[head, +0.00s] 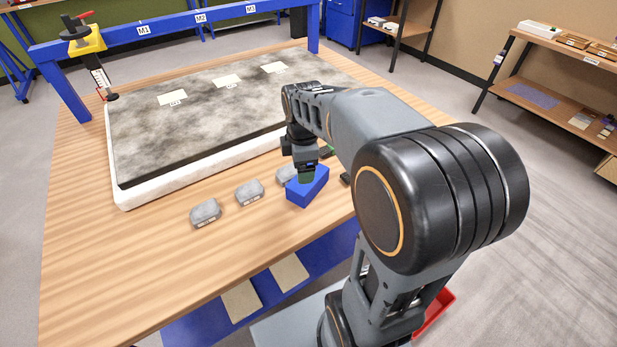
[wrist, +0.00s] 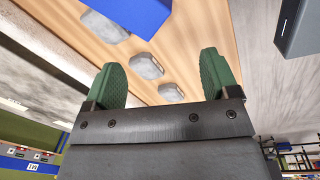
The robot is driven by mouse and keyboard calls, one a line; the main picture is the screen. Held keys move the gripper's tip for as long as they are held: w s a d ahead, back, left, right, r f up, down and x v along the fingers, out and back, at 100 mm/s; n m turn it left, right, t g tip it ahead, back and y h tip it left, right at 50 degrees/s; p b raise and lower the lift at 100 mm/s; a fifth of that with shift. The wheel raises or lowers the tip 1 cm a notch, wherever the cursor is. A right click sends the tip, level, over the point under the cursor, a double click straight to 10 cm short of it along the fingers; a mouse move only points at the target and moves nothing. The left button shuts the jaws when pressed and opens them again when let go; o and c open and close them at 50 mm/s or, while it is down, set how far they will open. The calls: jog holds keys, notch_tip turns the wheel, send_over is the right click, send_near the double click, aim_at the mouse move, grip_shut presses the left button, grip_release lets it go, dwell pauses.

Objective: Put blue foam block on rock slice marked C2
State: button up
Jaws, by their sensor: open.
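The blue foam block (head: 310,188) lies on the wooden table near its front right, by a row of grey stones. It also shows at the top of the wrist view (wrist: 135,12), beyond the fingertips. My gripper (head: 313,166) is open with its green fingers close to the block; in the wrist view (wrist: 160,66) nothing is gripped between them. Three grey labelled rock pieces, left (head: 205,212), middle (head: 249,191) and right (head: 286,173), lie on the table. The right one is partly hidden by the block and gripper. I cannot read which is C2.
A dark speckled slab (head: 150,140) in a white jacket covers the table's back, bearing three cream patches. A blue frame (head: 170,27) marked M1, M2 and M3 spans behind it, with a yellow clamp tool (head: 90,42). The front left of the table (head: 110,260) is clear.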

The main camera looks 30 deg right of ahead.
jog(key=w+d+n+g+p, duration=0.1)
jog(key=w+d+n, duration=0.35)
jog(key=n, duration=0.45)
jog(key=f, duration=0.8)
jog(key=shift+w+a, duration=0.2)
jog(key=shift+w, duration=0.2)
jog(key=shift+w+d+f, duration=0.15)
jog(key=shift+f, duration=2.6)
jog(key=c, duration=0.6)
jog(key=shift+c, duration=0.2)
jog(key=shift+r, duration=0.15)
